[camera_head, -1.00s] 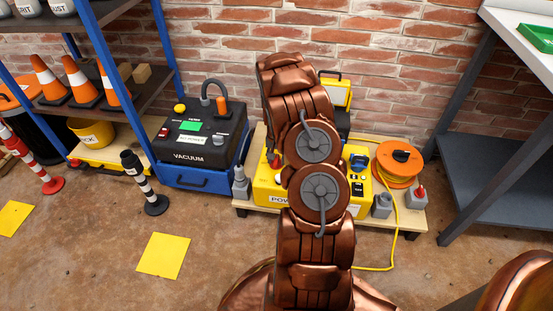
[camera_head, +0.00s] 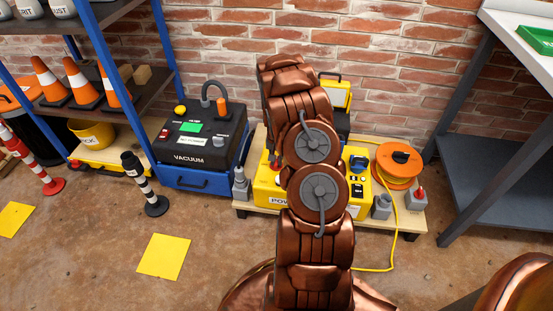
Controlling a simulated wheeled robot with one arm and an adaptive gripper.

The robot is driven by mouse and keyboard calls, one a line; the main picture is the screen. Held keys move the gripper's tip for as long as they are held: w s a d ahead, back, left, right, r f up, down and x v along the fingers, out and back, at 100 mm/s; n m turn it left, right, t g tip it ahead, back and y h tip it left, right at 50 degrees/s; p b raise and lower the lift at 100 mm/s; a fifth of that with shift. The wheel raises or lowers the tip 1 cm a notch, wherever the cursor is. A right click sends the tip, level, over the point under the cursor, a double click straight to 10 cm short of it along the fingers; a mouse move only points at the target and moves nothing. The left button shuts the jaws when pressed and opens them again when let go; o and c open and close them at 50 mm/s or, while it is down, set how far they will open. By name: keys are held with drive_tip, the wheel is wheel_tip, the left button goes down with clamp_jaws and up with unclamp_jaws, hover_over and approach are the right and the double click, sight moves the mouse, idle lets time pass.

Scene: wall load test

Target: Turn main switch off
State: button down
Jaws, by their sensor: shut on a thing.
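A yellow box (camera_head: 268,188) with a partly covered label starting "POW" stands on a low wooden pallet (camera_head: 405,215) against the brick wall. My copper arm passes in front of its middle and hides much of its top. Small controls show on its right part, among them a blue-and-black part (camera_head: 358,162) and a dark switch-like part (camera_head: 358,188). A bit of red shows at the arm's left edge. I cannot tell which control is the main switch; it may be hidden. My gripper is hidden behind the arm.
A black and blue vacuum unit (camera_head: 190,160) stands left of the pallet. An orange cable reel (camera_head: 398,163) with a yellow cable is at the pallet's right. A striped post (camera_head: 148,188) and yellow floor square (camera_head: 163,256) are left. A grey metal table (camera_head: 490,190) stands right.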

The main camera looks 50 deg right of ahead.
drive_tip(key=n+p, duration=0.4)
drive_tip(key=shift+r+n, duration=0.2)
drive_tip(key=shift+n, duration=0.1)
drive_tip(key=n+p, duration=0.2)
drive_tip(key=n, duration=0.2)
drive_tip(key=shift+f+p, duration=0.15)
drive_tip(key=shift+p, duration=0.15)
drive_tip(key=n, duration=0.4)
drive_tip(key=shift+f+n, duration=0.15)
drive_tip(key=shift+n, duration=0.25)
drive_tip(key=shift+n+b, duration=0.75)
drive_tip(key=shift+n, duration=1.25)
drive_tip(key=c, duration=1.1)
unclamp_jaws()
drive_tip(key=shift+r, duration=0.2)
